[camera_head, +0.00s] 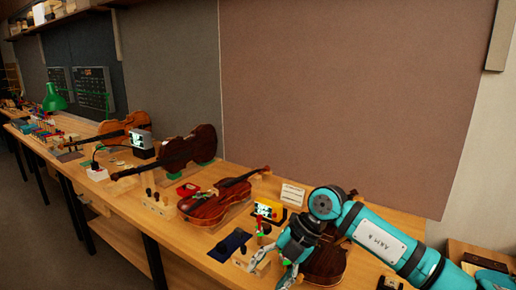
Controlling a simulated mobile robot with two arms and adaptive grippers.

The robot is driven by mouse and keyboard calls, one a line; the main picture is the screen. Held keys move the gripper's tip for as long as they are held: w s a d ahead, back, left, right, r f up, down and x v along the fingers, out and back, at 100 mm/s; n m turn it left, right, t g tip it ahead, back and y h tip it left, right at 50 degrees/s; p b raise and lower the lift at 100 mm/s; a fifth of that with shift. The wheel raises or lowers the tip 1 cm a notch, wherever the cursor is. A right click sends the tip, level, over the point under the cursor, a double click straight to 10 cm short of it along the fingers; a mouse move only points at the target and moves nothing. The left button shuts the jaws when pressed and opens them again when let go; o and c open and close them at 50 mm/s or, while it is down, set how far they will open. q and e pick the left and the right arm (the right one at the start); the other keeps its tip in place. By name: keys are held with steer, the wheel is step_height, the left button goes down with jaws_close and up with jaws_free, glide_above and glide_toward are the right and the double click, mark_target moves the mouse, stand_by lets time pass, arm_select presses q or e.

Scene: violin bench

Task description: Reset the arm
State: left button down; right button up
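My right arm, teal and black, comes in from the lower right over the bench. Its gripper (270,272) points down and to the left, low over the bench's front part. Its two light fingertips look spread apart, and I see nothing held between them. A dark brown violin (325,264) lies behind and beneath this arm, which partly hides it. My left gripper is not in view.
A reddish violin (215,203) lies mid-bench, left of my gripper. More violins and a green lamp (54,98) stand farther left along the wooden bench (122,217).

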steer(key=s+a+r+m+t+y, duration=0.1)
steer(key=s+a+r+y, duration=0.25)
steer(key=a+y, duration=0.25)
steer(key=s+a+r+t+y, duration=0.1)
steer(key=s+a+r+y, duration=0.1)
steer(key=a+r+y, duration=0.4)
steer(key=w+d+r+m+t+y, duration=0.2)
steer(key=d+r+m+t, duration=0.2)
steer(key=m+t, duration=0.55)
steer(key=w+d+f+m+t+h, duration=0.3)
steer(key=d+f+m+t+h, duration=0.1)
steer(key=d+m+t+h, duration=0.55)
steer(key=s+d+f+m+g+h, duration=0.2)
steer(key=d+f+m+h, duration=0.3)
steer(key=f, duration=0.2)
steer(key=s+d+f+m+g+h, duration=0.2)
steer(key=d+f+m+g+h, duration=0.15)
steer(key=d+f+h, duration=0.35)
steer(key=s+d+f+m+g+y, duration=0.1)
steer(key=s+d+f+g, duration=0.1)
steer(key=s+f+g, duration=0.75)
steer(key=s+d+f+g, duration=0.25)
steer(key=s+f, duration=0.45)
steer(key=s, duration=0.8)
step_height(320, 180, down, 27)
steer(key=s, duration=0.2)
steer(key=s+d+f+g, duration=0.2)
steer(key=s+d+f, duration=0.1)
steer(key=s+f, duration=1.2)
steer(key=shift+s, duration=0.5)
